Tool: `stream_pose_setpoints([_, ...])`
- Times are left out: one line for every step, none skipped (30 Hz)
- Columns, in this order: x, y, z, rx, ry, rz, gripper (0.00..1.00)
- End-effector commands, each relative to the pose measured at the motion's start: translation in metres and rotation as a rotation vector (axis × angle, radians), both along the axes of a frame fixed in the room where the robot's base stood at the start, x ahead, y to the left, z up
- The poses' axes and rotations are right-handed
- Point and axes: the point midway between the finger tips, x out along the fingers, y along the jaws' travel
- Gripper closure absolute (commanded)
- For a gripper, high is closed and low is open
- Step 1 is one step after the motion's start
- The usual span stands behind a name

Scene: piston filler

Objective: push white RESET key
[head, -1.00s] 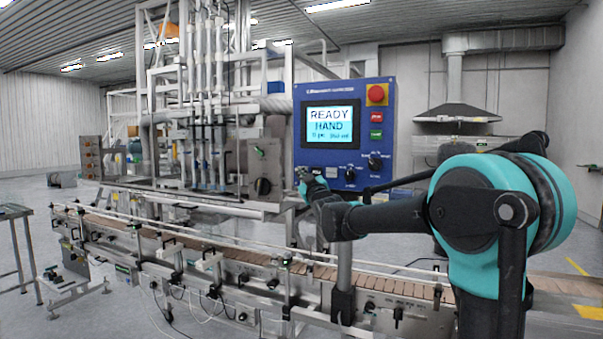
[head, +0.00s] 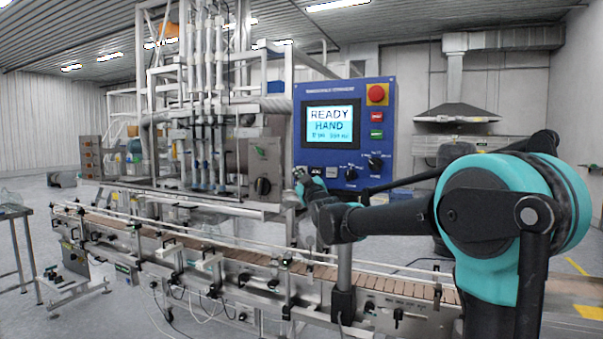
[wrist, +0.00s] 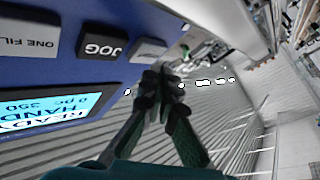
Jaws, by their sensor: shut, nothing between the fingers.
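The white RESET key is likely the pale key (wrist: 148,50) beside the black JOG key (wrist: 101,41) in the wrist view; its lettering is too blurred to read. In the head view my gripper hides that end of the key row, while the JOG key (head: 316,171) shows. My gripper (wrist: 158,74) is shut and empty, its fingertips together close to the pale key. I cannot tell whether they touch it. In the head view my gripper (head: 301,178) is at the lower left corner of the blue panel (head: 344,92).
The ONE FILL key (wrist: 32,38) lies beyond JOG. The screen (head: 330,126) reads READY HAND. Rotary knobs (head: 375,162) and a red emergency button (head: 377,94) are on the panel's right side. A conveyor (head: 250,257) runs below.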

Motion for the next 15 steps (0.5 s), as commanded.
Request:
stream_pose_setpoints([-0.003, 0.001, 0.000, 0.001, 0.001, 0.001, 1.00])
stream_pose_setpoints([-0.005, 0.002, 0.000, 0.001, 0.000, 0.002, 1.00])
stream_pose_setpoints([-0.009, 0.004, 0.000, 0.001, 0.000, 0.002, 1.00])
stream_pose_setpoints([-0.012, 0.005, 0.000, 0.001, 0.001, 0.003, 1.00])
stream_pose_setpoints([-0.015, 0.006, 0.000, 0.000, 0.000, 0.002, 1.00])
stream_pose_setpoints([-0.018, 0.007, 0.000, 0.002, 0.001, 0.003, 1.00])
stream_pose_setpoints([-0.021, 0.008, 0.000, 0.000, 0.000, 0.002, 1.00])
stream_pose_setpoints([-0.023, 0.009, 0.000, 0.001, 0.001, 0.002, 1.00])
stream_pose_setpoints([-0.026, 0.010, 0.000, 0.000, 0.000, 0.002, 1.00])
stream_pose_setpoints([-0.029, 0.011, 0.000, 0.000, 0.000, 0.002, 1.00])
stream_pose_setpoints([-0.032, 0.012, 0.000, 0.001, 0.001, 0.003, 1.00])
stream_pose_setpoints([-0.035, 0.013, 0.000, 0.000, 0.000, 0.002, 1.00])
stream_pose_setpoints([-0.037, 0.014, 0.000, 0.001, 0.001, 0.003, 1.00])
stream_pose_setpoints([-0.039, 0.015, 0.000, 0.000, 0.000, 0.002, 1.00])
stream_pose_setpoints([-0.042, 0.015, 0.000, 0.002, 0.000, 0.002, 1.00])
